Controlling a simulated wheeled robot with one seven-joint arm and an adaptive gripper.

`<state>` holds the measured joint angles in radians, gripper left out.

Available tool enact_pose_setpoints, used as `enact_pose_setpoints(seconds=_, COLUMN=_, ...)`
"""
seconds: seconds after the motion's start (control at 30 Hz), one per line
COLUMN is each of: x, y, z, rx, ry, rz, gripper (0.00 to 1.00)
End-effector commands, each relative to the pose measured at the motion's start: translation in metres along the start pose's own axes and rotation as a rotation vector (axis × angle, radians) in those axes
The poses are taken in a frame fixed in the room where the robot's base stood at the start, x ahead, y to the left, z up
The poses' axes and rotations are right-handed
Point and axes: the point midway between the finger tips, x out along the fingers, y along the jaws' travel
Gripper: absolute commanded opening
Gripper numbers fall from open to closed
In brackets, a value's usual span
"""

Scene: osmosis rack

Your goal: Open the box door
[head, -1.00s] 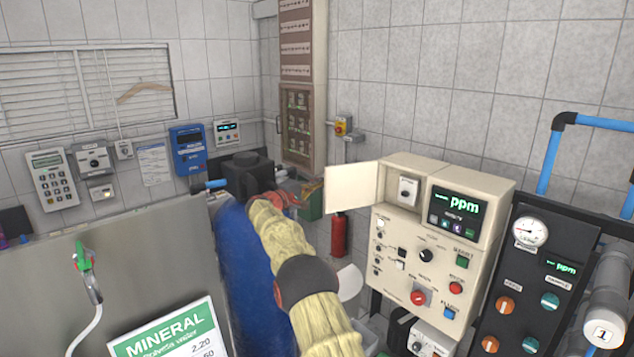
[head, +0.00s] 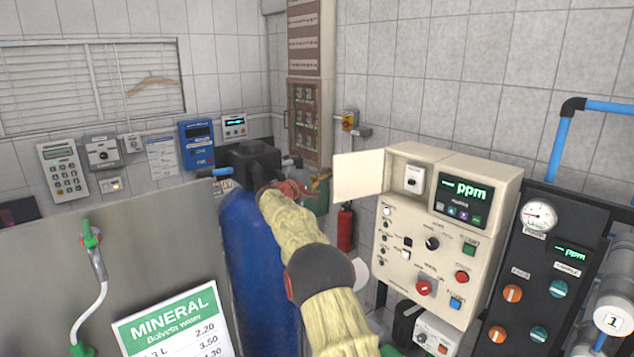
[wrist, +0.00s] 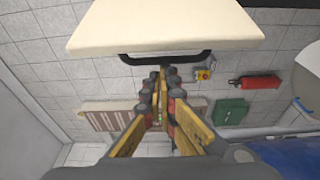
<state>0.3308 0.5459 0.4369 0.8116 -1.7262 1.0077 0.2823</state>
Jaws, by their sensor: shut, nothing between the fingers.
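The cream control box (head: 400,268) is on the right in the head view. Its small cream door (head: 358,177) is swung out to the left, and the compartment behind it shows a switch with a knob (head: 414,178). In the wrist view the door (wrist: 165,25) fills the top, with a black bar handle (wrist: 165,60) on its edge. My gripper (wrist: 162,76) is shut and empty, with its fingertips close to the handle in that view; I cannot tell if they touch. In the head view my gripper (head: 287,189) is left of the door, apart from it, partly hidden by my arm.
A blue cylinder (head: 250,240) stands beside my arm on the left. A steel counter (head: 150,250) with a price sign (head: 175,325) is nearer left. A red extinguisher (head: 345,228) is on the back wall. A black gauge panel (head: 535,270) adjoins the box on the right.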

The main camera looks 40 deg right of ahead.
Motion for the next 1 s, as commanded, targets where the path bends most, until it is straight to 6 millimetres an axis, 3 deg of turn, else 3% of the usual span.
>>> enact_pose_setpoints(seconds=0.33, x=-0.007, y=-0.003, z=0.022, rx=0.001, ry=0.01, rz=0.0, gripper=0.0)
enact_pose_setpoints(seconds=1.0, x=-0.011, y=-0.001, z=0.021, rx=0.0, ry=0.011, rz=0.0, gripper=0.0)
